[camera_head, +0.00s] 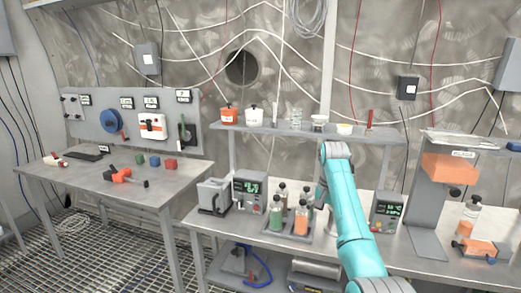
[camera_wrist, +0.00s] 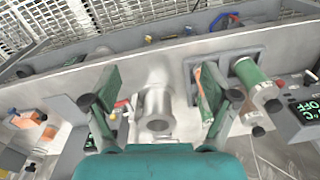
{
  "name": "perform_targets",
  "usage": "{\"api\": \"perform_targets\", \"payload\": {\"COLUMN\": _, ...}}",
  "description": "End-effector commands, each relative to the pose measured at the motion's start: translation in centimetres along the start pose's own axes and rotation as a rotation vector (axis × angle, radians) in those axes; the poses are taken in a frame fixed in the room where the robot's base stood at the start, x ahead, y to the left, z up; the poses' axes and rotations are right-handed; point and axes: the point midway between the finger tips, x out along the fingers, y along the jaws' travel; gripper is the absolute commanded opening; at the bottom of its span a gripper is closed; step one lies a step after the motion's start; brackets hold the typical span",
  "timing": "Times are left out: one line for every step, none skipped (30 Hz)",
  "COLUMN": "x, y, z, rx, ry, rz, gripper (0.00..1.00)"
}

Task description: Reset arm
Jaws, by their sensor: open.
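My teal arm (camera_head: 350,215) rises from the bottom of the head view and bends near the shelf. The forearm hides my gripper there. In the wrist view my gripper (camera_wrist: 159,82) shows two green fingers spread wide apart with nothing held between them. A shiny metal cylinder (camera_wrist: 155,108) stands in the gap between the fingers, beyond them; I cannot tell how far off it is.
The right bench (camera_head: 225,224) holds a bottle rack (camera_head: 290,236), display boxes (camera_head: 249,187) (camera_head: 387,211) and an orange-topped stand (camera_head: 449,170). A shelf (camera_head: 290,130) with cups runs behind. The left table (camera_head: 95,186) has coloured blocks and bare room.

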Motion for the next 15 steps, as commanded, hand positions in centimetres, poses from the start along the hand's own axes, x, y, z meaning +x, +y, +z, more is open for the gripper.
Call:
{"api": "perform_targets", "payload": {"x": 0.9, "y": 0.0, "z": 0.1, "rx": -0.003, "ry": 0.002, "rz": -0.001, "gripper": 0.86}}
{"api": "perform_targets", "payload": {"x": 1.3, "y": 0.0, "z": 0.1, "rx": -0.004, "ry": 0.006, "rz": -0.003, "gripper": 0.86}}
{"api": "perform_targets", "payload": {"x": 1.9, "y": 0.0, "z": 0.1, "rx": -0.007, "ry": 0.011, "rz": -0.005, "gripper": 0.86}}
{"api": "perform_targets", "payload": {"x": 2.5, "y": 0.0, "z": 0.1, "rx": -0.009, "ry": 0.015, "rz": -0.008, "gripper": 0.86}}
{"api": "perform_targets", "payload": {"x": 3.1, "y": 0.0, "z": 0.2, "rx": -0.011, "ry": 0.02, "rz": -0.01, "gripper": 0.86}}
{"api": "perform_targets", "payload": {"x": 3.9, "y": 0.1, "z": 0.2, "rx": -0.014, "ry": 0.025, "rz": -0.012, "gripper": 0.86}}
{"api": "perform_targets", "payload": {"x": 4.5, "y": 0.1, "z": 0.3, "rx": -0.016, "ry": 0.031, "rz": -0.016, "gripper": 0.86}}
{"api": "perform_targets", "payload": {"x": 5.2, "y": 0.1, "z": 0.3, "rx": -0.018, "ry": 0.036, "rz": -0.018, "gripper": 0.86}}
{"api": "perform_targets", "payload": {"x": 6.2, "y": 0.1, "z": 0.4, "rx": -0.021, "ry": 0.043, "rz": -0.021, "gripper": 0.86}}
{"api": "perform_targets", "payload": {"x": 6.9, "y": 0.1, "z": 0.5, "rx": -0.024, "ry": 0.05, "rz": -0.025, "gripper": 0.86}}
{"api": "perform_targets", "payload": {"x": 7.7, "y": 0.2, "z": 0.6, "rx": -0.026, "ry": 0.056, "rz": -0.028, "gripper": 0.86}}
{"api": "perform_targets", "payload": {"x": 8.8, "y": 0.2, "z": 0.7, "rx": -0.03, "ry": 0.065, "rz": -0.032, "gripper": 0.86}}
{"api": "perform_targets", "payload": {"x": 9.8, "y": 0.3, "z": 0.9, "rx": -0.034, "ry": 0.072, "rz": -0.036, "gripper": 0.86}}
{"api": "perform_targets", "payload": {"x": 10.8, "y": 0.3, "z": 1.0, "rx": -0.038, "ry": 0.081, "rz": -0.04, "gripper": 0.86}}
{"api": "perform_targets", "payload": {"x": 12.2, "y": 0.5, "z": 1.3, "rx": -0.044, "ry": 0.093, "rz": -0.045, "gripper": 0.86}}
